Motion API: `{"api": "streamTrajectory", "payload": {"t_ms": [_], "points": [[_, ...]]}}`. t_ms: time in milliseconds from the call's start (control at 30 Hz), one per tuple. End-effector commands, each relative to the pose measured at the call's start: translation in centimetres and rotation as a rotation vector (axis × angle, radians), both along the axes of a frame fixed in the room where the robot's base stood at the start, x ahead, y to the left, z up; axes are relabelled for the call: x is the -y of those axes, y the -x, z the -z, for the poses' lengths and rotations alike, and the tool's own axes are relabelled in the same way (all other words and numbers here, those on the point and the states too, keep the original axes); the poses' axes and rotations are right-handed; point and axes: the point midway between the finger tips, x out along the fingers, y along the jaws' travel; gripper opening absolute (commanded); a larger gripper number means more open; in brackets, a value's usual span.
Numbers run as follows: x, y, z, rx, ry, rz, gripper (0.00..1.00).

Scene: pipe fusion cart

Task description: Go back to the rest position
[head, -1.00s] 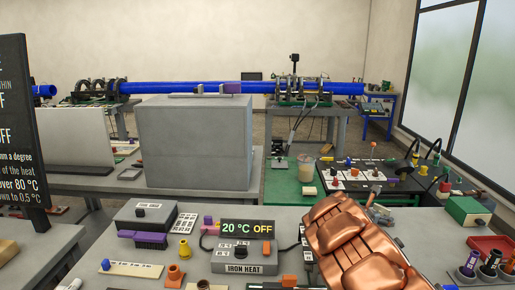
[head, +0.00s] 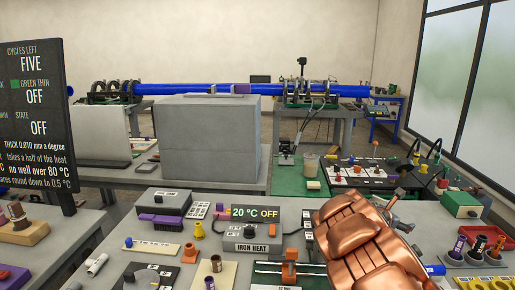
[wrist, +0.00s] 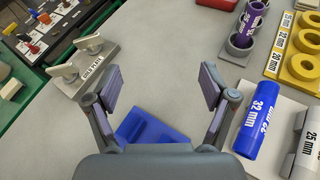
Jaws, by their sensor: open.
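A blue block or tray (wrist: 150,127) lies below, between and behind the fingers, partly hidden by the gripper body. In the head view my copper-coloured arm covers the right front of the bench, and only a little of the gripper shows beyond it.
A blue 32 mm pipe piece (wrist: 257,120) lies right of the gripper. A purple piece (wrist: 248,22) stands in a grey ring holder. A plate with two wing-like knobs (wrist: 90,62) is at left. The iron heat box (head: 252,238) reads 20 °C OFF.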

Motion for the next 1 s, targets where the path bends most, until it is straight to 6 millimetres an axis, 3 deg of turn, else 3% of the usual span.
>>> {"api": "streamTrajectory", "payload": {"t_ms": [267, 367, 567, 767, 1000], "points": [[1.6, 5.1, -3.7, 0.151, -0.088, 0.189, 0.83], [2.0, 8.0, -5.3, 0.237, -0.144, 0.289, 0.83], [1.9, 15.8, -7.2, 0.428, -0.304, 0.548, 0.83], [-0.3, 23.4, -6.9, 0.583, -0.484, 0.805, 0.83], [-5.6, 31.6, -4.7, 0.692, -0.705, 1.105, 0.83]]}}
